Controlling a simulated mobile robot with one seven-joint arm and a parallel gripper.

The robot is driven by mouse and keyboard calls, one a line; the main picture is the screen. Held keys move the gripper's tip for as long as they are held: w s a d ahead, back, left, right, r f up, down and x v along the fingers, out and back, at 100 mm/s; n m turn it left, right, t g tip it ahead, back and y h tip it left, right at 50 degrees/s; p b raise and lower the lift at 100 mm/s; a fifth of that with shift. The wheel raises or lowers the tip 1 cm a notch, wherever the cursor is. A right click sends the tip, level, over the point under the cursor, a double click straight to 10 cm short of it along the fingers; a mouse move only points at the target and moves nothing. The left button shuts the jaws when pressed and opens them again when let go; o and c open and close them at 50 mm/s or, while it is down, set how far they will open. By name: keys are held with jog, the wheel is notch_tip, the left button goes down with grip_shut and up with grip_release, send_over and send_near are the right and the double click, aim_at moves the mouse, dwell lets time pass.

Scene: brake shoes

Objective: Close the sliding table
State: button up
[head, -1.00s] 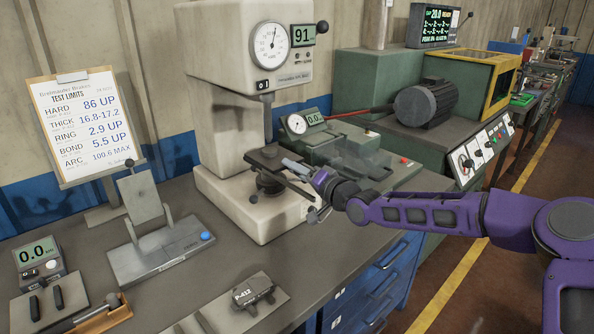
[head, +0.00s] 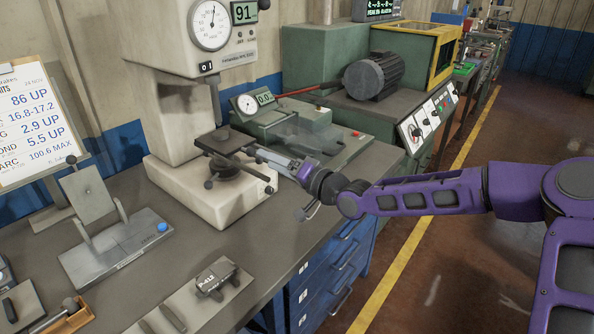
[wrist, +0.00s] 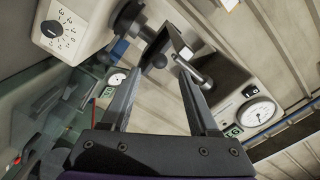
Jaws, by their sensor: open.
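A dark flat table (head: 222,141) with a bar and ball knobs sits on the screw post of the cream hardness tester (head: 170,110). It also shows in the wrist view (wrist: 178,45), tilted, with a ball knob and a silver cylindrical handle (wrist: 193,72). I cannot tell for sure whether this is the sliding table, or how far it is slid. My gripper (head: 258,153) is to the right of this table, pointing left at it. In the wrist view the two fingers (wrist: 160,68) are apart with nothing held between them. Contact with the table cannot be made out.
A green machine (head: 300,130) with a dial gauge and red lever stands behind my gripper. A motor (head: 374,76) and control panel are farther right. Floor right of the drawers is clear.

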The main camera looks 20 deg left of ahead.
jog(key=v, duration=0.8)
jog(key=shift+p, duration=0.35)
